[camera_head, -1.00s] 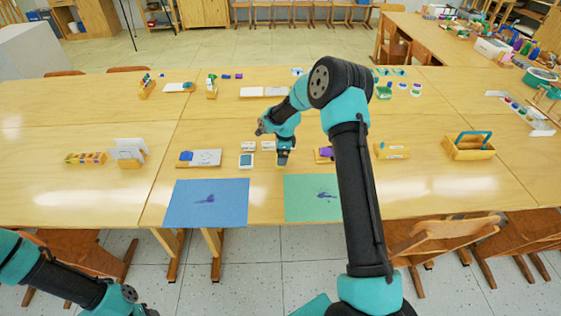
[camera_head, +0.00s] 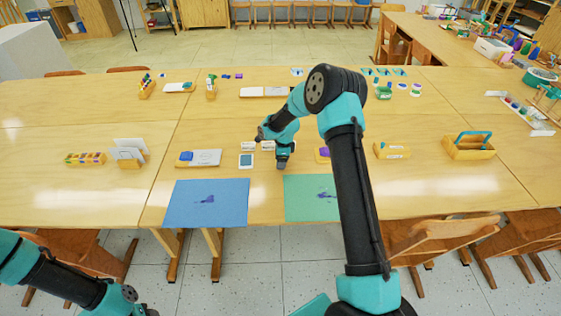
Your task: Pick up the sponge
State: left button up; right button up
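My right gripper (camera_head: 282,164) points down close to the tabletop, behind the green sheet (camera_head: 300,205) and right of a small blue-topped pad (camera_head: 246,161). Its fingers are too small and dark to show a gap or a held thing. I cannot say for sure which thing is the sponge. A blue block (camera_head: 186,156) lies on a wooden tray at the left, and a purple piece (camera_head: 323,152) shows partly behind my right arm. Anything under the gripper is hidden.
A blue sheet (camera_head: 206,204) lies at the table's front edge. Small white boxes (camera_head: 249,146) stand beside the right gripper. A yellow box (camera_head: 392,150) and a crate with a blue handle (camera_head: 469,152) stand at the right. Chairs (camera_head: 440,243) stand in front.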

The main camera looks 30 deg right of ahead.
jog(key=c, duration=0.6)
jog(key=shift+r, duration=0.1)
jog(key=shift+r, duration=0.45)
jog(key=r, duration=0.2)
jog(key=shift+s+a+r, duration=0.1)
jog(key=shift+s+r, duration=0.1)
jog(key=shift+r, duration=0.1)
jog(key=s+a, duration=0.2)
jog(key=s, duration=0.2)
jog(key=s+a+r, duration=0.1)
jog(key=s+a, duration=0.2)
jog(key=s, duration=0.2)
jog(key=s+a, duration=0.3)
jog(key=s, duration=0.1)
jog(key=shift+s+a+r, duration=0.1)
jog(key=shift+s+r, duration=0.05)
jog(key=shift+r, duration=0.05)
jog(key=o, duration=0.3)
jog(key=shift+c, duration=1)
